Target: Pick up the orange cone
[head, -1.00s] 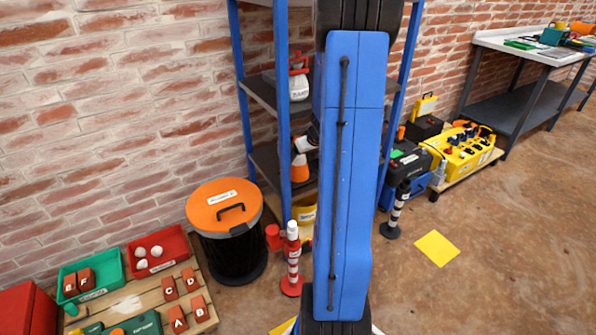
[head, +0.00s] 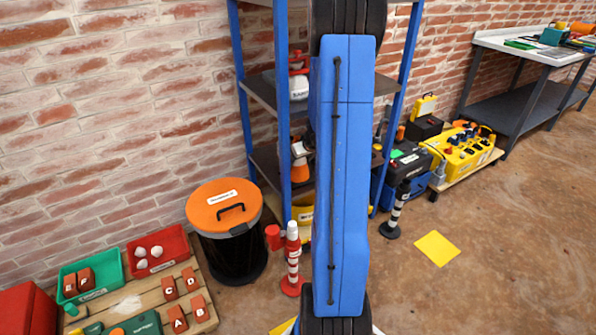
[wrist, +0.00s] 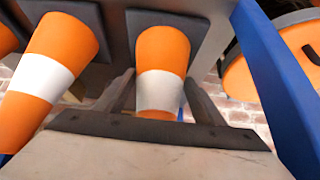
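An orange cone (wrist: 162,52) with a white band and a dark square base is in the middle of the wrist view. My gripper (wrist: 159,78) is open, with one finger on each side of this cone near its white band. Small gaps seem to show between fingers and cone. The cone's narrow end is hidden behind the gripper's palm. A second orange cone (wrist: 62,38) with a white band stands to the left, and part of a third (wrist: 5,38) shows at the left edge. In the head view an orange-and-white cone (head: 298,170) shows on the middle shelf, partly hidden by my arm.
Blue shelf posts (head: 282,110) stand close to the cones; one (wrist: 275,80) shows at right in the wrist view. An orange-lidded black bin (head: 225,205) and a red-and-white post (head: 292,255) stand in front.

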